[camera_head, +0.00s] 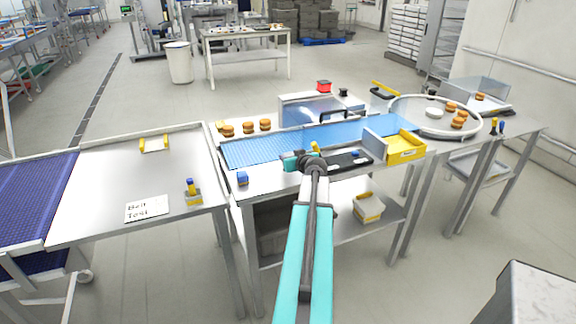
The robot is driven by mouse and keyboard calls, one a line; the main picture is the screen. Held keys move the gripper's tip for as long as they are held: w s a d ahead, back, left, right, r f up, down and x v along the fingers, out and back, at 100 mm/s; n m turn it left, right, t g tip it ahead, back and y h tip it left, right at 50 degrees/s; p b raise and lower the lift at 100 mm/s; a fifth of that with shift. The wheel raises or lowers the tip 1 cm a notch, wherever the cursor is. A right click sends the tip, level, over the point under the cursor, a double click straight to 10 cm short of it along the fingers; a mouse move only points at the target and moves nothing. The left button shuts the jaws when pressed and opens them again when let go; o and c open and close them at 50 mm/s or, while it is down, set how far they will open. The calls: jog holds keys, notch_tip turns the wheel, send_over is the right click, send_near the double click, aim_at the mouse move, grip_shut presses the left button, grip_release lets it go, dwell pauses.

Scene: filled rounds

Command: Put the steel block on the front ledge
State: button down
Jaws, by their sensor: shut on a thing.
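My gripper (313,156) is at the end of my teal and grey arm, over the front of the middle table, at the near edge of the blue belt. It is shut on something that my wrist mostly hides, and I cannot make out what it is. A small yellow part (316,147) shows just beyond the wrist. I cannot pick out the steel block anywhere in the open. The front ledge (272,184) seems to be the pale metal strip along the near side of the belt, left of my gripper.
A black tray (350,162) and a yellow bin (405,147) are right of my gripper. Several filled rounds (265,124) sit behind the belt (262,150). A round turntable (408,122) stands further right.

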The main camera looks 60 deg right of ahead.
jog(key=shift+f+p, duration=0.55)
jog(key=shift+f, duration=1)
jog(key=shift+f, duration=0.1)
jog(key=c, duration=1.3)
grip_release()
jog(key=shift+o, duration=0.2)
jog(key=b+v, duration=0.3)
jog(key=v, duration=0.9)
jog(key=shift+b, duration=0.3)
jog(key=shift+s, duration=0.1)
